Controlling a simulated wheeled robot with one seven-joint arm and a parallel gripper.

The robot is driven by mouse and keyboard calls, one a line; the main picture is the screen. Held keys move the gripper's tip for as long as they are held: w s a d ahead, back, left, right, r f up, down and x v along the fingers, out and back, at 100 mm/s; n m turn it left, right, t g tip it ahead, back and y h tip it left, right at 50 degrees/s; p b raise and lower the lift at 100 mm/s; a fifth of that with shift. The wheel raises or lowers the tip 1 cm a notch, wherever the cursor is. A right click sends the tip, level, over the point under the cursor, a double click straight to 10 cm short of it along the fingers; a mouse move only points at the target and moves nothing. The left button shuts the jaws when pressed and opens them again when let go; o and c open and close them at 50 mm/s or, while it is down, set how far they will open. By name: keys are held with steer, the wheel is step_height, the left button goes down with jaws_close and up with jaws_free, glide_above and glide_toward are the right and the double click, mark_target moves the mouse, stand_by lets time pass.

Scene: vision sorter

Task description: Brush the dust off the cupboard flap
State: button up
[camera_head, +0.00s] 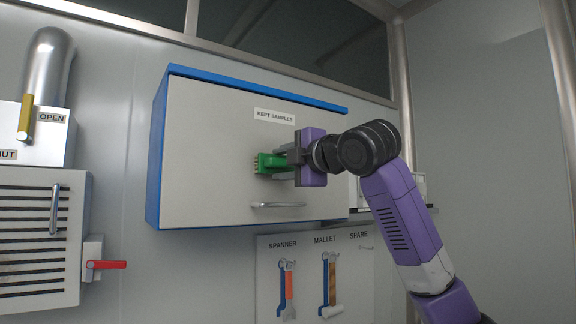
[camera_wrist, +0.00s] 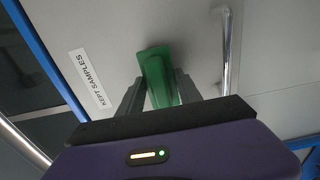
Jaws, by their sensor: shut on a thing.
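The cupboard flap (camera_head: 210,150) is a pale grey panel in a blue cupboard body, labelled KEPT SAMPLES, with a metal bar handle (camera_head: 277,205) low on it. It looks closed. My gripper (camera_head: 283,163) is in front of the flap and shut on a green brush (camera_head: 268,163). In the wrist view the green brush (camera_wrist: 157,75) sits between both fingers, close to the flap (camera_wrist: 150,25), with the handle (camera_wrist: 227,60) to its right. The bristles point at the flap; I cannot tell whether they touch it. No dust can be made out on the visible part of the flap.
Below the cupboard a tool board (camera_head: 350,280) holds a spanner (camera_head: 287,290) and a mallet (camera_head: 329,285) under labels. At left are a louvred grey box (camera_head: 40,240), a red lever (camera_head: 106,265) and a yellow lever (camera_head: 25,118). A small shelf stands right of the cupboard.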

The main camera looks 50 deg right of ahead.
steer(key=shift+w+a, duration=0.3)
steer(key=shift+a, duration=0.6)
steer(key=shift+w+a, duration=0.25)
steer(key=shift+a, duration=0.7)
steer(key=shift+w+a, duration=0.3)
steer(key=shift+a, duration=0.6)
steer(key=shift+a+r, duration=0.1)
steer(key=shift+r, duration=0.15)
steer(key=shift+s+d+p, duration=0.25)
steer(key=shift+s+d, duration=0.1)
steer(key=shift+d, duration=0.5)
steer(key=shift+s+d+p, duration=0.25)
steer(key=shift+s+d, duration=0.05)
steer(key=shift+d, duration=0.55)
steer(key=shift+s+d+p, duration=0.2)
steer(key=shift+d, duration=0.6)
steer(key=shift+s+d+p, duration=0.15)
steer(key=shift+d+p, duration=0.05)
steer(key=shift+d, duration=0.6)
steer(key=s+d+p, duration=0.1)
steer(key=s+d, duration=0.1)
steer(key=d, duration=0.5)
